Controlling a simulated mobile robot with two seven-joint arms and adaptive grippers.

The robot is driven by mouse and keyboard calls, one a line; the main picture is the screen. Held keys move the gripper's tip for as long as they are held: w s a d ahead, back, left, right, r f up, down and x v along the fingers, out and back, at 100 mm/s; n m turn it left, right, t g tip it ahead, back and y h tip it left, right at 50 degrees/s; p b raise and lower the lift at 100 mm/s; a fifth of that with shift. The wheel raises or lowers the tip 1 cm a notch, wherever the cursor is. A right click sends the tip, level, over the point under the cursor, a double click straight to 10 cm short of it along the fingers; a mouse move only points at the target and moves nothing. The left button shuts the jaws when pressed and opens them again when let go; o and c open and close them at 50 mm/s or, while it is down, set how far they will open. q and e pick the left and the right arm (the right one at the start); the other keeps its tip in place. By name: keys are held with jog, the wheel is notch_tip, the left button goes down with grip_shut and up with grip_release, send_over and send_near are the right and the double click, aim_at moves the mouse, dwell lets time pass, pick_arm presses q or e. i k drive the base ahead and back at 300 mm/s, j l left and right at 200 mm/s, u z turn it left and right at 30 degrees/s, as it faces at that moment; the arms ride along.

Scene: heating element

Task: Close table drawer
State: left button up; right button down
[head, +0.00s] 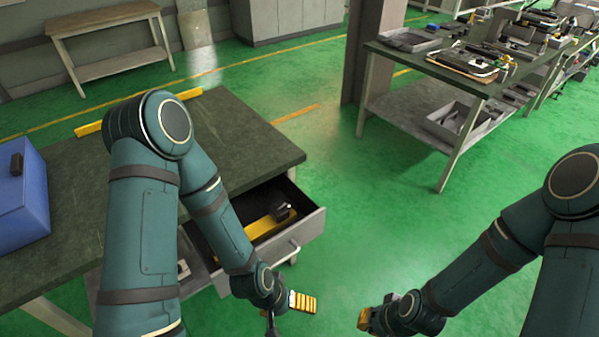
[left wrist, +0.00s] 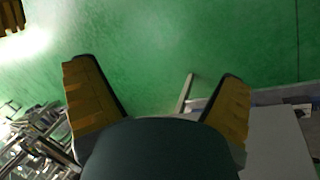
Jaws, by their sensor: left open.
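The table drawer (head: 296,243) stands pulled out from the dark-topped table (head: 250,140). Its grey front has a small handle (head: 294,248). Inside the drawer lie a yellow bar and a black object (head: 282,211). My left gripper (head: 300,303) is just below and in front of the drawer front, apart from the handle. In the left wrist view its yellow fingers (left wrist: 160,100) are spread with nothing between them. My right gripper (head: 366,319) is to the right over the floor; its finger opening is not clear. My left forearm hides part of the drawer's left side.
A blue box (head: 22,195) stands on the table at the left. A workbench (head: 455,62) with tools and trays is at the back right, and a wooden bench (head: 105,22) at the back left. The green floor right of the drawer is clear.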

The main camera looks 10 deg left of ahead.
aim_at(250, 206)
jog(key=i+l, duration=0.25)
jog(key=l, duration=0.2)
jog(key=i+l+u, duration=0.1)
jog(key=u, duration=0.4)
jog(key=l+u, duration=0.25)
jog(key=u, duration=0.9)
jog(key=i+l, duration=0.05)
